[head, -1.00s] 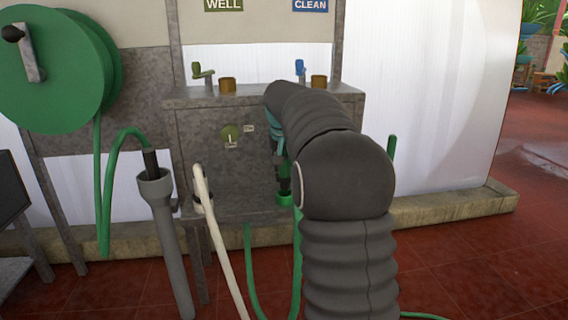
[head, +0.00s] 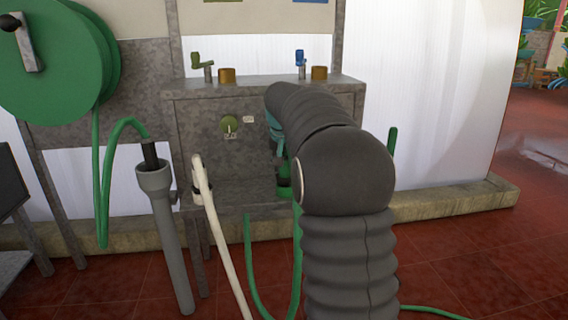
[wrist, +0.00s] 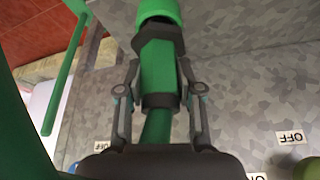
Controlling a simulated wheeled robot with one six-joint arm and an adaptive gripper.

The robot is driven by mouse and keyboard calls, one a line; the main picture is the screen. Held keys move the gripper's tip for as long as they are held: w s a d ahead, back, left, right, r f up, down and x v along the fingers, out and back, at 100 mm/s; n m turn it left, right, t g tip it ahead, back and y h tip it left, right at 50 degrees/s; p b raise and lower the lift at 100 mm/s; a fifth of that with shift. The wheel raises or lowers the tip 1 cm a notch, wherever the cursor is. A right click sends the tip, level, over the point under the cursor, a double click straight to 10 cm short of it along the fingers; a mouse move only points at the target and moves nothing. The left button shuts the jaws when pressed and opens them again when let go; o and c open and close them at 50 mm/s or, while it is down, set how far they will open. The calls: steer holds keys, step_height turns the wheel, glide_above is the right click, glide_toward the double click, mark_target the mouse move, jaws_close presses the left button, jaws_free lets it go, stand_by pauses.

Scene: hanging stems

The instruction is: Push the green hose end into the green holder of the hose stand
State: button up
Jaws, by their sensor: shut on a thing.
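The green hose end (wrist: 158,68) has a green body with dark bands and sits between the two fingers of my gripper (wrist: 160,95). My gripper is shut on it. In the wrist view its tip meets the green holder (wrist: 158,12) at the top edge; how deep it sits is hidden. In the head view the holder (head: 284,192) is low on the grey hose stand (head: 240,170), left of my arm. My gripper (head: 279,135) is just above it, mostly hidden behind my arm. The green hose (head: 297,265) hangs below the stand.
A white hose (head: 208,195) and a grey tube holder (head: 158,185) with another green hose stand left of my arm. A green reel (head: 55,70) is at the upper left. A green rod (head: 393,150) rises right of my arm. Red floor at the right is mostly clear.

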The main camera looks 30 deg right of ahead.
steer(key=shift+f, duration=0.65)
stand_by(0.7)
steer(key=o, duration=1.2)
steer(key=v, duration=1.2)
steer(key=shift+w, duration=0.15)
